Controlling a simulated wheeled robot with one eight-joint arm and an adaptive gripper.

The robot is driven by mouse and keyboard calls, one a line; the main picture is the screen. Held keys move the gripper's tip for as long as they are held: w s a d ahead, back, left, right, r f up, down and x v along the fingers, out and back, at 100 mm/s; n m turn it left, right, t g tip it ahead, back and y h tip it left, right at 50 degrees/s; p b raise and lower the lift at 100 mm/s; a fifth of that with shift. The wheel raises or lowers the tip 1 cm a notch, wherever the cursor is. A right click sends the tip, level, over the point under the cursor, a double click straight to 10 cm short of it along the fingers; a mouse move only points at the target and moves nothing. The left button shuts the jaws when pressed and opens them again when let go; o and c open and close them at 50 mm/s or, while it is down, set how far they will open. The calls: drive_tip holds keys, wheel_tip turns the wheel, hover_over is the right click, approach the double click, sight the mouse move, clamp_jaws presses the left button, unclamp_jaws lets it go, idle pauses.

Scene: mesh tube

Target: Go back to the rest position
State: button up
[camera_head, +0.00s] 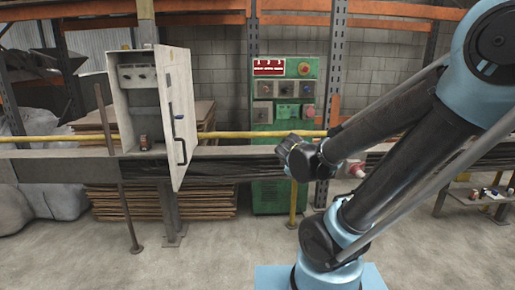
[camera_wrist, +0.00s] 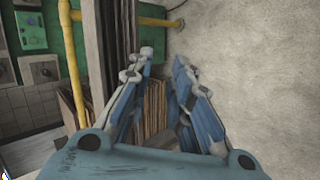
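My gripper (camera_wrist: 164,62) shows in the wrist view with its two blue and grey fingers apart and nothing between their tips. Behind the fingers are the floor and a stack of brown boards. In the head view my arm reaches in from the right and folds at mid picture; the gripper's fingers cannot be made out there. An open grey cabinet (camera_head: 125,95) stands at left with its door (camera_head: 178,110) swung out. A small brown item (camera_head: 144,142) sits inside on its bottom. My arm is apart from the cabinet in the picture.
A green control cabinet (camera_head: 285,100) with buttons stands behind a yellow rail (camera_head: 230,134). Stacked boards (camera_head: 210,200) lie beneath the counter. A thin metal post (camera_head: 120,190) stands in front at left. A small table (camera_head: 480,198) is at right. The floor in front is clear.

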drive_tip(key=s+d+f+m+g+y, duration=0.1)
drive_tip(key=s+d+f+m+g, duration=0.1)
drive_tip(key=s+m, duration=0.5)
drive_tip(key=s+d+f+m+g+y, duration=0.1)
drive_tip(key=s+m+g, duration=0.4)
drive_tip(key=s, duration=0.6)
wheel_tip(320, 180, down, 2)
drive_tip(key=d+m, duration=0.1)
drive_tip(key=m, duration=0.1)
drive_tip(key=shift+s+m+y, duration=0.3)
drive_tip(key=shift+s+y, duration=0.05)
drive_tip(key=shift+y, duration=0.05)
drive_tip(key=shift+w+f, duration=0.25)
drive_tip(key=shift+w, duration=0.25)
